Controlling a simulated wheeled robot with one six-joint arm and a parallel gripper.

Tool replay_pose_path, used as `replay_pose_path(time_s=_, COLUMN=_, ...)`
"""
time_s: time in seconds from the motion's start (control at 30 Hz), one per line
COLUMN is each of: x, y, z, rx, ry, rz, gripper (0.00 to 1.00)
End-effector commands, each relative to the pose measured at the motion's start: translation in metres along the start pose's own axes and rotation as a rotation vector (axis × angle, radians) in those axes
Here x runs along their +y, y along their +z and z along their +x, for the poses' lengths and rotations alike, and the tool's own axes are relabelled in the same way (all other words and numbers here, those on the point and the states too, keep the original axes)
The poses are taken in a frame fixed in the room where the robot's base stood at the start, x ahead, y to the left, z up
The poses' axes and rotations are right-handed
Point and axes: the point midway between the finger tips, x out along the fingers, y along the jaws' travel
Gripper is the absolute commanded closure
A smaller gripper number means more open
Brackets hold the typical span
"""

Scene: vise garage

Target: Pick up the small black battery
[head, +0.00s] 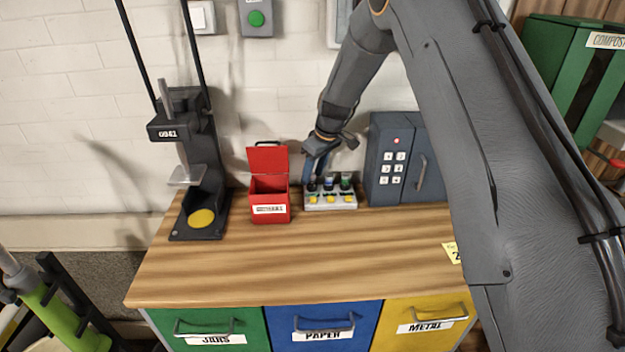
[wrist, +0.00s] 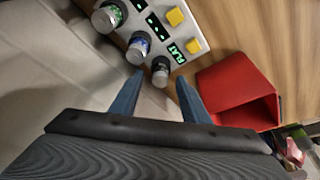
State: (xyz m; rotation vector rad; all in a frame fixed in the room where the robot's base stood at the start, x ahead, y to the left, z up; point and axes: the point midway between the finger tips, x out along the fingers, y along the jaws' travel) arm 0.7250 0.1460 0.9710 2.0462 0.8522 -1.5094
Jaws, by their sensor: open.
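The small black battery (wrist: 160,71) stands in the end slot of a grey charger (head: 331,202), the left slot in the head view. In the head view the battery (head: 311,186) is partly behind my gripper. A blue-banded battery (wrist: 138,47) and a green-banded battery (wrist: 109,16) stand beside it in the same row. My gripper (wrist: 160,92) is open and empty, with its blue fingers pointing toward the black battery. In the wrist view the battery's end shows between the fingertips, a little beyond them. I cannot tell how much height separates them.
An open red box (head: 269,205) stands just left of the charger. A dark keypad safe (head: 394,160) is close on the right. A black press (head: 192,180) stands at the left. The front of the wooden worktop (head: 290,265) is clear.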

Motion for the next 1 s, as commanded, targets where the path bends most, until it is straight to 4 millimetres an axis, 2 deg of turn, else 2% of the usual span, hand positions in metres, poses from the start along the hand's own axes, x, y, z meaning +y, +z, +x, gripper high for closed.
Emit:
replay_pose_path(time_s=0.23, x=0.0, y=0.0, z=0.0017, rx=0.0, ry=0.0, rz=0.0, gripper=0.58)
replay_pose_path(time_s=0.5, x=0.0, y=0.0001, z=0.0015, rx=0.0, ry=0.0, rz=0.0, gripper=1.0)
replay_pose_path(time_s=0.8, x=0.0002, y=-0.0004, z=0.0005, rx=0.001, ry=0.001, rz=0.0, gripper=1.0)
replay_pose_path(time_s=1.0, x=0.0008, y=-0.0035, z=-0.0074, rx=0.002, ry=0.002, rz=-0.001, gripper=1.0)
